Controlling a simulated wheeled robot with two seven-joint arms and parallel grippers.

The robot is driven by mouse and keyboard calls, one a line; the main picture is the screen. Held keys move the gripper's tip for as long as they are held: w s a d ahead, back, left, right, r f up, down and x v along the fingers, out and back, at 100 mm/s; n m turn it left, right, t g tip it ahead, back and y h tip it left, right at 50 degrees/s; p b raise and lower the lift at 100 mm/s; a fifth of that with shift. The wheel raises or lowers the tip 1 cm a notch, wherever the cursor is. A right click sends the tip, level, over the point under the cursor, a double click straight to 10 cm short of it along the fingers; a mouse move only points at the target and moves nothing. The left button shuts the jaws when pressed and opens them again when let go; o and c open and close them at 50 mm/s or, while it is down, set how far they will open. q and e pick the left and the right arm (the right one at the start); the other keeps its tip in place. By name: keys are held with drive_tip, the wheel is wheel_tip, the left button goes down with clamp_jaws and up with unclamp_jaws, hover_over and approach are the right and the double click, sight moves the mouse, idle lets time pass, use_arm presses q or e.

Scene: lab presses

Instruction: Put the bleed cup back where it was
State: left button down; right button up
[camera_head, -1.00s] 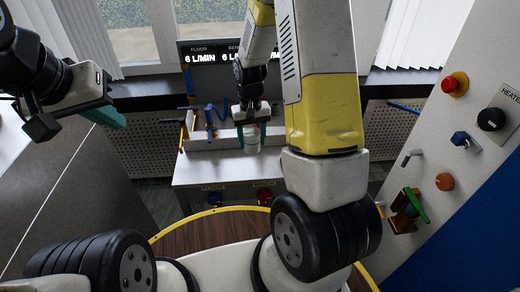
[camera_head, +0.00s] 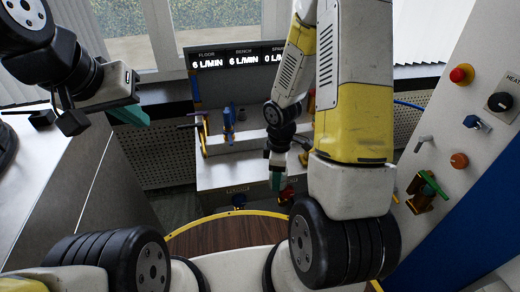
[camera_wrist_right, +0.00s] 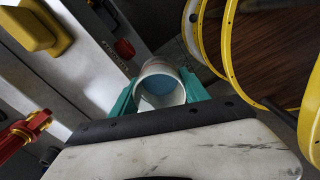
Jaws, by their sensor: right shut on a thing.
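The bleed cup (camera_wrist_right: 159,84) is a white, round, open cup with a blue inside. In the right wrist view it sits between the teal fingers of my right gripper (camera_wrist_right: 158,100), which is shut on it. In the head view my right gripper (camera_head: 277,172) points down at the front edge of the white bench (camera_head: 225,172); the cup is not clearly visible there. My left gripper (camera_head: 128,114) is raised at the left, away from the bench, seen from the side; its finger gap cannot be made out.
A control panel (camera_head: 470,105) rises at the right. The flow display (camera_head: 235,60) stands behind.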

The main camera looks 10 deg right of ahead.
drive_tip(key=shift+s+a+f+n, duration=0.15)
drive_tip(key=shift+s+n, duration=0.2)
drive_tip(key=shift+n, duration=0.1)
drive_tip(key=shift+s+a+f+n, duration=0.1)
drive_tip(key=shift+s+n, duration=0.2)
drive_tip(key=shift+n, duration=0.15)
drive_tip(key=shift+w+f+n, duration=0.1)
drive_tip(key=shift+w+n, duration=0.1)
drive_tip(key=shift+n, duration=0.2)
drive_tip(key=w, duration=0.4)
drive_tip(key=w+f, duration=0.1)
drive_tip(key=w, duration=0.9)
drive_tip(key=shift+w+d+f, duration=0.2)
drive_tip(key=shift+w+d, duration=0.05)
drive_tip(key=shift+w+f, duration=0.15)
drive_tip(key=shift+f, duration=0.75)
drive_tip(key=shift+w+f, duration=0.15)
drive_tip(key=shift+f, duration=0.7)
drive_tip(key=shift+f, duration=0.15)
drive_tip(key=o, duration=1.5)
